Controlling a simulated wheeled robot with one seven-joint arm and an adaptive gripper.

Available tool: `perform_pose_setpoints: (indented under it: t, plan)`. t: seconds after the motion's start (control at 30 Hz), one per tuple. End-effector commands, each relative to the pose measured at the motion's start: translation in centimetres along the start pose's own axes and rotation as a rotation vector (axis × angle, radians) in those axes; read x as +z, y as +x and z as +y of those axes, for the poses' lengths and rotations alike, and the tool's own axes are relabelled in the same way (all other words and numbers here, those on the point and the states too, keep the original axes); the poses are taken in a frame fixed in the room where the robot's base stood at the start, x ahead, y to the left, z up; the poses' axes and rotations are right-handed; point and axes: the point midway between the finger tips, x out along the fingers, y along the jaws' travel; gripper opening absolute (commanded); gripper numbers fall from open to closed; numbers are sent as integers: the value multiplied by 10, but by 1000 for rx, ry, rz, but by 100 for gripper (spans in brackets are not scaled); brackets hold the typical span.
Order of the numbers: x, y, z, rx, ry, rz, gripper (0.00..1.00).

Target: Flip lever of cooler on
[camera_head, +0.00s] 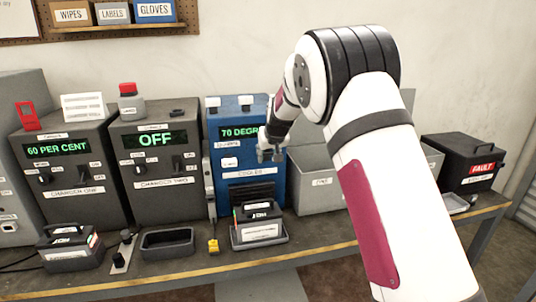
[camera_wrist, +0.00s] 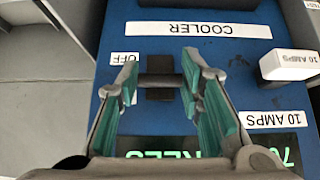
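The cooler (camera_head: 240,185) is a blue box with a green display reading "70 DEGR", the rest of it hidden by my arm. Its face (camera_wrist: 245,70) fills much of the wrist view, upside down, with a "COOLER" label and an "OFF" label. The lever (camera_wrist: 160,80) is a short dark bar on a dark plate beside the "OFF" label. My gripper (camera_wrist: 160,72) has its two teal-padded fingers apart, one on each side of the lever. I cannot tell whether they touch it. In the head view my gripper (camera_head: 270,152) is at the cooler's front and hides the lever.
A white block (camera_wrist: 289,65) marked "10 AMPS" sticks out beside the lever area. A tray (camera_head: 262,240) with a battery pack stands before the cooler. Charger two (camera_head: 155,170) stands left of it, a grey bin (camera_head: 315,190) right. The bench front edge is yellow-striped.

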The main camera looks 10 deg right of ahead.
Motion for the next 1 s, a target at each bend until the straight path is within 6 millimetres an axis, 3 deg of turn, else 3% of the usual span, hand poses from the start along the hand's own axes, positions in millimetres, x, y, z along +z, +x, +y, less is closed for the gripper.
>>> perform_pose_setpoints:
  t: [0.47,1.0]
  plan:
    - [-1,-9,0,0,0,3,50]
    - [0,-105,0,0,-1,2,50]
